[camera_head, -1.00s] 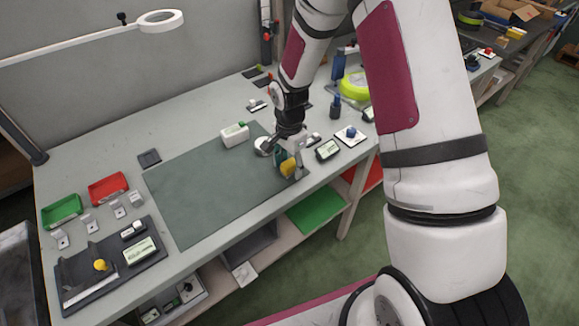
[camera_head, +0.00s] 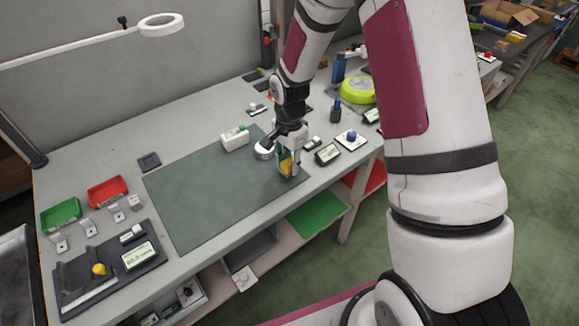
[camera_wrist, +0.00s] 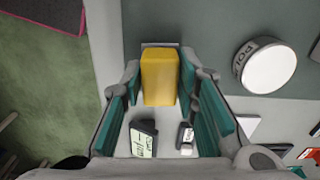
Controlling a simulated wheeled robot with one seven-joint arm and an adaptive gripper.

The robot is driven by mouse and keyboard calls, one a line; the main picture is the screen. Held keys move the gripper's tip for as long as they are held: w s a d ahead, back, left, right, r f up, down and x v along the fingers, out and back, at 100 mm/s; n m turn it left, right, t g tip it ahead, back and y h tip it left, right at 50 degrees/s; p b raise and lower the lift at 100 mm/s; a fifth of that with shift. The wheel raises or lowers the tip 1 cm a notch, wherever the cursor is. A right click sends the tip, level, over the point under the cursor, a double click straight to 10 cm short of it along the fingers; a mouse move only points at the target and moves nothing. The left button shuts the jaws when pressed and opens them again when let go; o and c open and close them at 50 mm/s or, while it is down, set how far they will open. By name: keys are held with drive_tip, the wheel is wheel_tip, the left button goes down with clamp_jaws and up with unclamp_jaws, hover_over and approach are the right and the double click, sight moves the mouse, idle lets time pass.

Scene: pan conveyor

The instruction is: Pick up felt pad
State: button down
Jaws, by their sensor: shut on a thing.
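A yellow block, which I take to be the felt pad (camera_wrist: 160,77), sits between my fingers in the wrist view. In the head view the yellow pad (camera_head: 286,166) shows partly behind a finger, at the right end of the green mat (camera_head: 205,195). My gripper (camera_head: 289,167) points down and is shut on the pad from both sides. It also shows in the wrist view (camera_wrist: 160,82) with its teal finger pads on either side of the yellow block. I cannot tell whether the pad touches the surface beneath.
A round white tin (camera_wrist: 268,68) stands close beside my gripper. A white bottle (camera_head: 235,138) lies on the mat's back edge. A small display device (camera_head: 327,153) and a blue-knobbed plate (camera_head: 351,138) are to the right. The mat's middle is clear.

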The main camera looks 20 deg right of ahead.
drive_tip(key=shift+w+r, duration=0.1)
drive_tip(key=shift+r, duration=0.7)
drive_tip(key=s+a+r, duration=0.1)
drive_tip(key=s+a, duration=0.2)
drive_tip(key=s, duration=1.3)
drive_tip(key=shift+a, duration=0.2)
drive_tip(key=c, duration=1.8)
unclamp_jaws()
drive_tip(key=shift+c, duration=0.2)
drive_tip(key=c, duration=0.4)
